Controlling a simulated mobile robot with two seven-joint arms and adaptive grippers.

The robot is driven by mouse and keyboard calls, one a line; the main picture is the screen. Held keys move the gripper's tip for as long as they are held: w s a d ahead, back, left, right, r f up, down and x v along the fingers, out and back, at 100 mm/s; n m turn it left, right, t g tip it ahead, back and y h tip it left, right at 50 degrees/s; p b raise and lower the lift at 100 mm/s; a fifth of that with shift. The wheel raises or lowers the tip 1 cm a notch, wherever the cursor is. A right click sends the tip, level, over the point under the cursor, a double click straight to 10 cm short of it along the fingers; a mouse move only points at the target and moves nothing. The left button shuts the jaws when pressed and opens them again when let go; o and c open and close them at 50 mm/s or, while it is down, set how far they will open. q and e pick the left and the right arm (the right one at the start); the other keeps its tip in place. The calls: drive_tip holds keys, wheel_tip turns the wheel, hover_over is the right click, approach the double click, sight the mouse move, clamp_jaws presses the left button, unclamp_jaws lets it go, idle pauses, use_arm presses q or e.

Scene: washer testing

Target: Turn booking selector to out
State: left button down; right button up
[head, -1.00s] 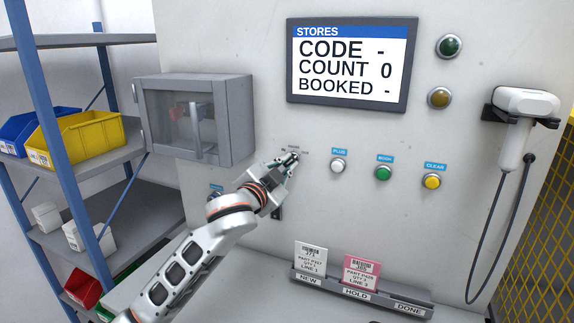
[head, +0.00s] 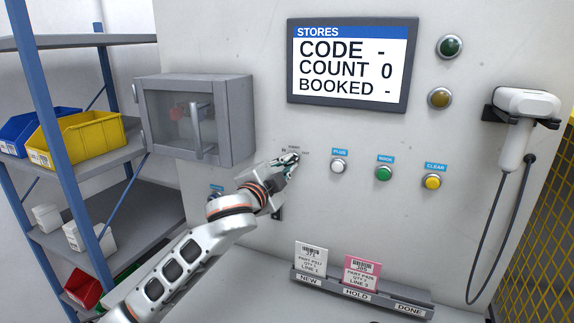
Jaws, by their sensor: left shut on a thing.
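The booking selector (head: 294,153) is on the wall panel, left of the white PLUS button, with small labels around it. Most of its knob is hidden behind my left gripper (head: 292,162), so its exact pointing direction cannot be told. My left gripper is shut on the selector, reaching up to it from the lower left. The STORES screen (head: 349,62) above reads CODE -, COUNT 0, BOOKED -. My right gripper is not in view.
Right of the selector are a white PLUS button (head: 338,166), a green BOOK button (head: 383,173) and a yellow CLEAR button (head: 432,181). A grey cabinet (head: 240,117) juts out at upper left. A card rack (head: 380,296) is below; a scanner (head: 519,127) hangs right.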

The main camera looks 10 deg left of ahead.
use_arm(q)
drive_tip(key=c, duration=2.1)
unclamp_jaws()
drive_tip(key=shift+c, duration=0.2)
drive_tip(key=shift+s, duration=0.1)
drive_tip(key=s+a, duration=0.2)
drive_tip(key=s, duration=0.9)
drive_tip(key=shift+s+a, duration=0.15)
drive_tip(key=shift+s, duration=0.15)
